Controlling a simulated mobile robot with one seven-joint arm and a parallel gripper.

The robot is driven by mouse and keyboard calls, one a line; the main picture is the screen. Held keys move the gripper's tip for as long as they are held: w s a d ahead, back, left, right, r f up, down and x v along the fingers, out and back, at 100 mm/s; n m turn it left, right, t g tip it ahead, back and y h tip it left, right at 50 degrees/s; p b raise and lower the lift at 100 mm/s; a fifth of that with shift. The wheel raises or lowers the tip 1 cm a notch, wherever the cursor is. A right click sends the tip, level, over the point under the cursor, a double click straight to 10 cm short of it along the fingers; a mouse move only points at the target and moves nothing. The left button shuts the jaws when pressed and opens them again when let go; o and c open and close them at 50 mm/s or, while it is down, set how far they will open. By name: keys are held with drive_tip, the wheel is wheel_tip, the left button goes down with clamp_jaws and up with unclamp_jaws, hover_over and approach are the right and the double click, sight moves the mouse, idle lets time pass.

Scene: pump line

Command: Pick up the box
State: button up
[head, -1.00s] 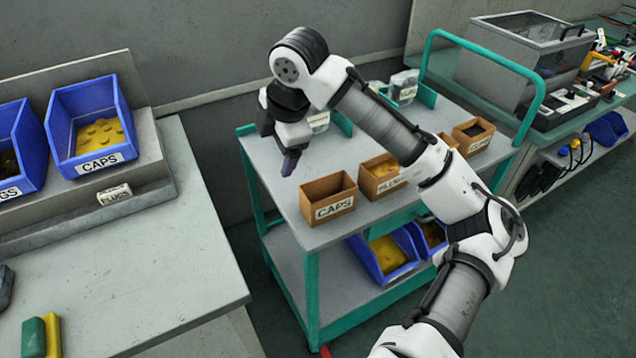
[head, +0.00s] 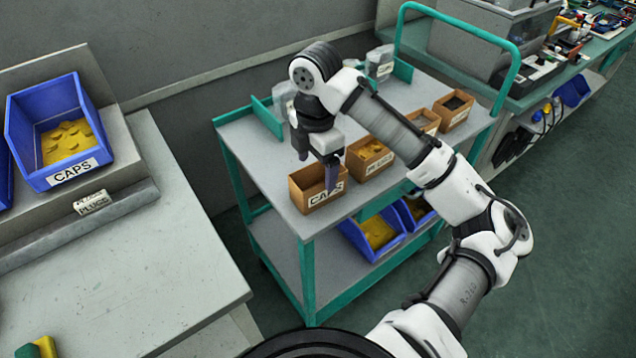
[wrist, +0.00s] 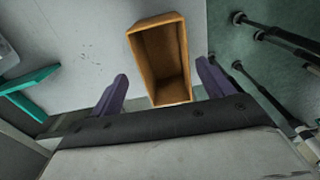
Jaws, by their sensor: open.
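A small open brown box labelled CAPS (head: 298,194) stands at the near corner of the grey cart top (head: 262,170). It looks empty in the wrist view (wrist: 160,62), where its inside is bare. My gripper (head: 317,174) is open and empty above this box, pointing down, one finger in front of its label in the head view. In the wrist view the purple fingertips (wrist: 161,75) lie to the left and right of the box, apart from its walls. I cannot tell the exact height of the fingertips against the rim.
A PLUGS box (head: 370,158) with yellow pieces stands close to the right, with more brown boxes (head: 454,110) beyond. Blue bins (head: 376,238) sit on the lower shelf. A teal handle (head: 458,30) rises at the far end. A bench with a blue CAPS bin (head: 60,130) is at left.

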drive_tip(key=shift+s+d+f+p, duration=0.15)
drive_tip(key=shift+f+p, duration=0.15)
drive_tip(key=shift+f, duration=1.15)
drive_tip(key=shift+s+d+f+p, duration=0.1)
drive_tip(key=shift+f+p, duration=0.2)
drive_tip(key=shift+f, duration=1.1)
drive_tip(key=c, duration=1)
drive_tip(key=shift+r, duration=0.1)
drive_tip(key=shift+c, duration=0.2)
